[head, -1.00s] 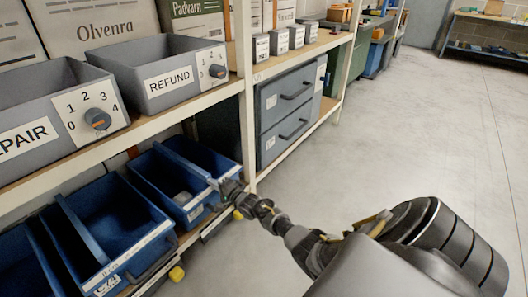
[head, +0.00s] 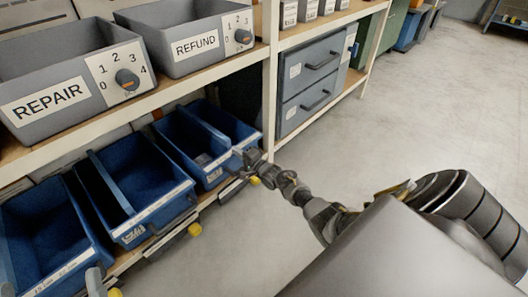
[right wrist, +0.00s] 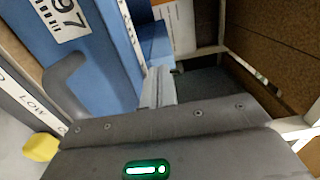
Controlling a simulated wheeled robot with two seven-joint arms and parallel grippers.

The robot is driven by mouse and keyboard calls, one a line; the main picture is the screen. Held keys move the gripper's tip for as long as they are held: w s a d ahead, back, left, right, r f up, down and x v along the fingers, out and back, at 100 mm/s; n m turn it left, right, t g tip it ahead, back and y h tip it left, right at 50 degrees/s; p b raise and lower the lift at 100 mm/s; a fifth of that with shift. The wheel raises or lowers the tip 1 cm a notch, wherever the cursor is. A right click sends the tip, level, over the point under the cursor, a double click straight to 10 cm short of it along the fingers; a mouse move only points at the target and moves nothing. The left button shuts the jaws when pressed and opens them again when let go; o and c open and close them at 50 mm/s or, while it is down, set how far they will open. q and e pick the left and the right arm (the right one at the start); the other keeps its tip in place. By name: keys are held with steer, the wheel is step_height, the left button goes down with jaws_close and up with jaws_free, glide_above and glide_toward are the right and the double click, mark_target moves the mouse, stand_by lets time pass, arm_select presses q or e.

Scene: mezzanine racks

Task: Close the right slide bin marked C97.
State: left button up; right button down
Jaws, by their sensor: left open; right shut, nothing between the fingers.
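The right slide bin (head: 213,177) is a blue bin with an inner divider on the low shelf, beside the shelf post in the head view. Its front also shows in the right wrist view (right wrist: 92,70), with a label (right wrist: 62,18) reading 97 in part and a grey handle (right wrist: 62,85). My right gripper (head: 242,154) is at the front of this bin near its right end. In the right wrist view its shut, empty fingers (right wrist: 159,85) are close beside the bin's white-edged rim; contact cannot be told. My left gripper is not in view.
Two more blue bins stand to the left, a middle one (head: 132,236) and a left one (head: 62,276). Grey REPAIR (head: 45,103) and REFUND (head: 195,45) bins sit on the shelf above. A post (head: 270,95) and grey drawers (head: 312,83) are to the right. The floor is clear.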

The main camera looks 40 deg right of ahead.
arm_select(q)
step_height(320, 180, down, 8)
steer(key=w+d+g+y+p, duration=0.1)
steer(key=d+g+y+p, duration=0.1)
steer(key=g, duration=0.5)
steer(key=shift+w+d+r+p, duration=0.25)
steer(key=shift+w+d+p, duration=0.15)
steer(key=shift+p, duration=0.2)
arm_select(e)
steer(key=s+d, duration=0.2)
steer(key=s, duration=0.9)
